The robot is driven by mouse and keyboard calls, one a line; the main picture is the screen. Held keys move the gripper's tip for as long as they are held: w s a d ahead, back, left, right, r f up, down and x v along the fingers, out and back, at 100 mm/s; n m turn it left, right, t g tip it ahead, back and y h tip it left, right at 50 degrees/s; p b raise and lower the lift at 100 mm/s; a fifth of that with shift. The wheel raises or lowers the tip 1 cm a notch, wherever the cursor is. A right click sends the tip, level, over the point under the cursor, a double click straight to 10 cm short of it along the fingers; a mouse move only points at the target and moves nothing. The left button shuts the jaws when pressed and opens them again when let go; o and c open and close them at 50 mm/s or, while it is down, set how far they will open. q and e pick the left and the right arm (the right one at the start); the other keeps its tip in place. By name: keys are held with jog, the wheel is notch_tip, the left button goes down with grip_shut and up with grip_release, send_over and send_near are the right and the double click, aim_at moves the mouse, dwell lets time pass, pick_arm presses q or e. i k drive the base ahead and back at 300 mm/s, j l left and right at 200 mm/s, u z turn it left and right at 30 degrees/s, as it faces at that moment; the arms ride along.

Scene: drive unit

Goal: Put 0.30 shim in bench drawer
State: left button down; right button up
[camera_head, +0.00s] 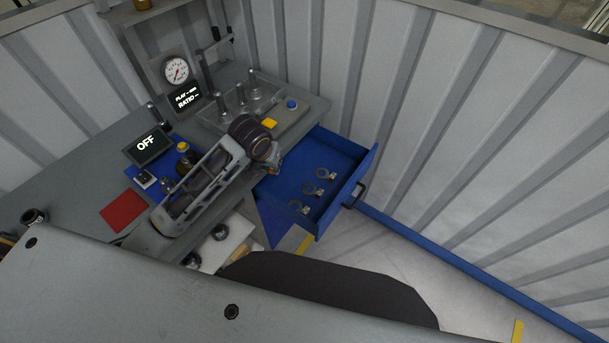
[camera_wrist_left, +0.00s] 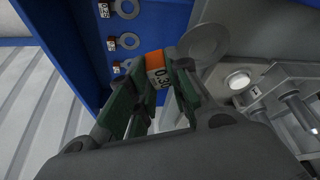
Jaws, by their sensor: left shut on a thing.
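My left gripper (camera_head: 272,162) is at the bench edge beside the back left of the open blue drawer (camera_head: 338,205). In the left wrist view the fingers (camera_wrist_left: 155,95) are shut on the tag of the 0.30 shim (camera_wrist_left: 204,43). The tag is white with an orange end and reads 0.30; the grey ring sticks out beyond the fingers. The shim is hard to make out in the head view. The drawer's blue floor also shows in the left wrist view (camera_wrist_left: 160,22). My right gripper is not in view.
Three tagged ring shims lie in a row in the drawer, such as the middle one (camera_head: 313,188). A bench fixture with posts (camera_head: 250,97) stands behind the gripper. A red mat (camera_head: 123,211) and an OFF display (camera_head: 148,146) are on the bench (camera_head: 75,185). The drawer's right side is clear.

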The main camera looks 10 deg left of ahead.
aim_at(304, 174)
jog(key=i+l+u, duration=0.3)
jog(key=l, duration=0.15)
jog(key=l+u, duration=0.25)
jog(key=l, duration=0.25)
jog(key=i+l+u, duration=0.15)
jog(key=l+u, duration=0.15)
jog(key=l, duration=0.25)
jog(key=l+u, duration=0.25)
jog(key=l, duration=0.3)
jog(key=i, duration=0.05)
